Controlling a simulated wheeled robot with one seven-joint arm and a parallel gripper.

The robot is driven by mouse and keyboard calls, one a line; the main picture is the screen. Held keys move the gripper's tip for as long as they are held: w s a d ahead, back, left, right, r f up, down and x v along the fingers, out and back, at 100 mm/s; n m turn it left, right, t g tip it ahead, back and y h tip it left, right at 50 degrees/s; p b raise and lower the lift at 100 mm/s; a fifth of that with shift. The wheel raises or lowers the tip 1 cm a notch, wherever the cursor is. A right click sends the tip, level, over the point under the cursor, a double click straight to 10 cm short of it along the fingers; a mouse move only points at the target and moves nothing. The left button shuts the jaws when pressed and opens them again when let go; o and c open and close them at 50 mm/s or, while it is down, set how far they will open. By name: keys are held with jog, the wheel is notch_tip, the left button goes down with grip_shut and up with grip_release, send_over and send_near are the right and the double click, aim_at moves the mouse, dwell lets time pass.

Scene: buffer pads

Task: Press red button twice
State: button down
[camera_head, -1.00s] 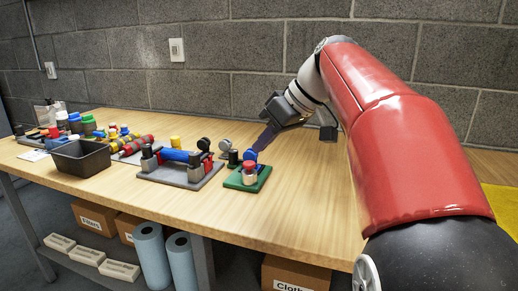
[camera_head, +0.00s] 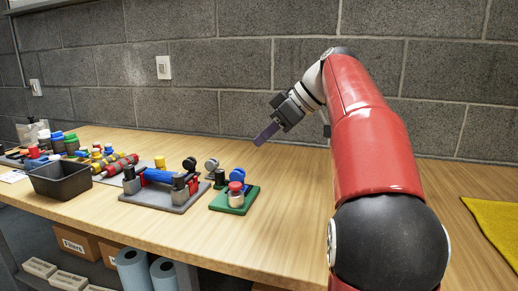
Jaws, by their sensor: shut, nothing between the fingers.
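The red button (camera_head: 236,187) sits on a pale cylinder on a small green base (camera_head: 244,204) on the wooden table. A blue round part and a black post stand behind it on the same base. My gripper (camera_head: 258,140) is shut and empty, pointing down to the left. In the picture it is above and to the right of the red button, apart from it. The fingertips look purple-grey. The exact height over the table cannot be told.
A grey base with a blue roller (camera_head: 170,178) stands left of the green base. A black bin (camera_head: 60,180) and several coloured parts lie further left. A yellow cloth (camera_head: 497,222) is at the right. The table right of the green base is clear.

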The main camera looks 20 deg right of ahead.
send_over(238, 184)
jog(key=d, duration=0.1)
notch_tip(238, 184, down, 5)
jog(key=f, duration=0.1)
jog(key=f+b, duration=0.1)
jog(key=f, duration=0.2)
jog(key=shift+s+a, duration=0.15)
jog(key=shift+s, duration=0.15)
jog(key=shift+f, duration=0.45)
notch_tip(238, 184, down, 2)
jog(key=shift+b, duration=1.2)
